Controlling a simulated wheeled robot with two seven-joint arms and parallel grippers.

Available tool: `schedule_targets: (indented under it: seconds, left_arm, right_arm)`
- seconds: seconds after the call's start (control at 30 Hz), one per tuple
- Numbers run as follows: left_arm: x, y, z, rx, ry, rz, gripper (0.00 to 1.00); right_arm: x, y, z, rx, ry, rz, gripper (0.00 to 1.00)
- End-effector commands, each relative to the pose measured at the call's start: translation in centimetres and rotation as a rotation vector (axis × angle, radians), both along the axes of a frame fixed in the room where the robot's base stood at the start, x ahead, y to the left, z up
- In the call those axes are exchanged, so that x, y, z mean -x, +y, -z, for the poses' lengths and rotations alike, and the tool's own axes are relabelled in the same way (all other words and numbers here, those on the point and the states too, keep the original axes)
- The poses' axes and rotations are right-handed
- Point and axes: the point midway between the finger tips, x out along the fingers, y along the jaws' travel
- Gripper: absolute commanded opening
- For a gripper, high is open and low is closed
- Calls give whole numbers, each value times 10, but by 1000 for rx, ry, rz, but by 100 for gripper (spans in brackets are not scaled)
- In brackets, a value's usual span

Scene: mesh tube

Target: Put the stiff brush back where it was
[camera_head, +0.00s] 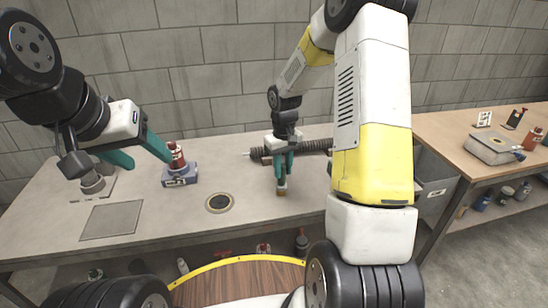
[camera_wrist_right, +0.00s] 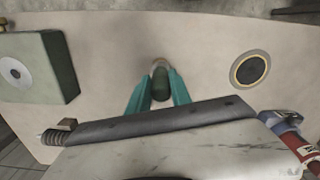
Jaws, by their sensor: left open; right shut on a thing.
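My right gripper (camera_head: 283,180) is low over the middle of the pale bench, fingers pointing down. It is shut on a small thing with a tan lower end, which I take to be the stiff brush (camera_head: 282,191). In the right wrist view the teal fingers (camera_wrist_right: 160,101) flank its dark green body (camera_wrist_right: 160,84), with a pale tan end beyond. Whether it touches the bench is unclear. My left gripper (camera_head: 152,162) is open and empty, above the left part of the bench near a red bottle (camera_head: 176,155).
A dark ribbed tube (camera_head: 312,146) lies behind the right gripper. A wooden bench (camera_head: 450,128) with several items stands right. Bare bench surrounds the ring.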

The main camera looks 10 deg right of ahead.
Motion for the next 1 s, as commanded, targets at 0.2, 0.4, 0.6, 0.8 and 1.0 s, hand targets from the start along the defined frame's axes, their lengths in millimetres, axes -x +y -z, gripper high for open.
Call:
schedule_targets:
  seconds: [0.2,0.4,0.6,0.8,1.0]
  left_arm:
    - [0,0,0,0,0,0,57]
    - [0,0,0,0,0,0,57]
    - [0,0,0,0,0,0,57]
    - [0,0,0,0,0,0,57]
    - [0,0,0,0,0,0,57]
  right_arm:
    - [0,0,0,0,-1,0,0]
    - [0,0,2,0,0,0,45]
    - [0,0,2,0,0,1,47]
    - [0,0,-2,-1,-2,1,47]
    - [-1,0,-34,0,-5,1,47]
